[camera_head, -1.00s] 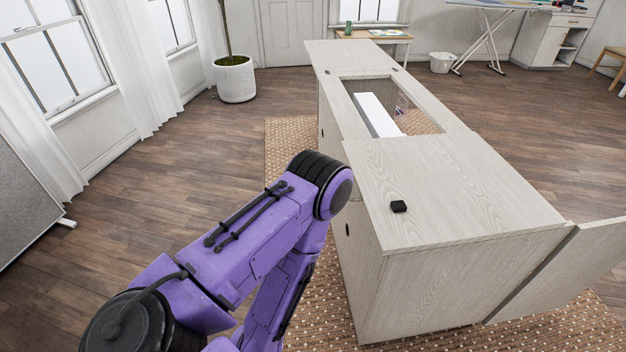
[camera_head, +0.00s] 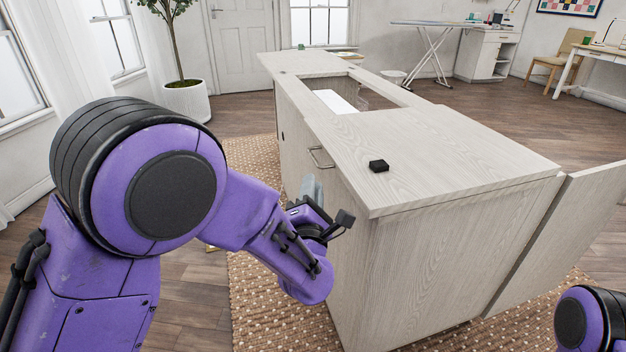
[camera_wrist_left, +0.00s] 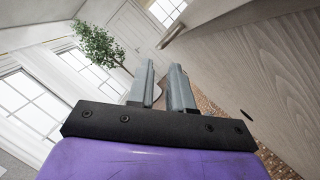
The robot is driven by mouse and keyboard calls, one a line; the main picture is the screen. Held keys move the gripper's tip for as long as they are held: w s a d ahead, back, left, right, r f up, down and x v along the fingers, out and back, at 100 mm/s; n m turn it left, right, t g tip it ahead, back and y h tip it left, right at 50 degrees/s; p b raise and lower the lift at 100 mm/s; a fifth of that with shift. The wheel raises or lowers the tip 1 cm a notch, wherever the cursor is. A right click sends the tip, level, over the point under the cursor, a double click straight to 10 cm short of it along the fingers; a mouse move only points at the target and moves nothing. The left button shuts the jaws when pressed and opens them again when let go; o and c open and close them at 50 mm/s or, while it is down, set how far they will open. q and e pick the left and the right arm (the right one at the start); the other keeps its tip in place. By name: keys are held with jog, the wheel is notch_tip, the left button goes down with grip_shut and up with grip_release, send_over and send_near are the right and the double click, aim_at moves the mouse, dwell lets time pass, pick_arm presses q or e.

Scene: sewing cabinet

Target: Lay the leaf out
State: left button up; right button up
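The pale wood cabinet (camera_head: 430,250) stands in the middle of the head view. A flat panel (camera_head: 555,240) stands out from its right side, upright and angled away. I cannot tell whether this panel or the near top section (camera_head: 430,150) is the leaf. My left gripper (camera_head: 312,188) is beside the cabinet's left face, near a bar handle (camera_head: 321,157). In the left wrist view its two grey fingers (camera_wrist_left: 163,75) are apart with nothing between them. The cabinet face fills the right of that view. My right gripper is out of view; only part of that arm shows.
A woven rug (camera_head: 255,165) lies under the cabinet. A potted tree (camera_head: 187,100) stands at the back left. Floor left of the rug is clear.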

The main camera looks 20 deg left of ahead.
aim_at(314, 157)
pick_arm(q)
jog(key=x, duration=1)
jog(key=shift+a, duration=0.1)
grip_shut()
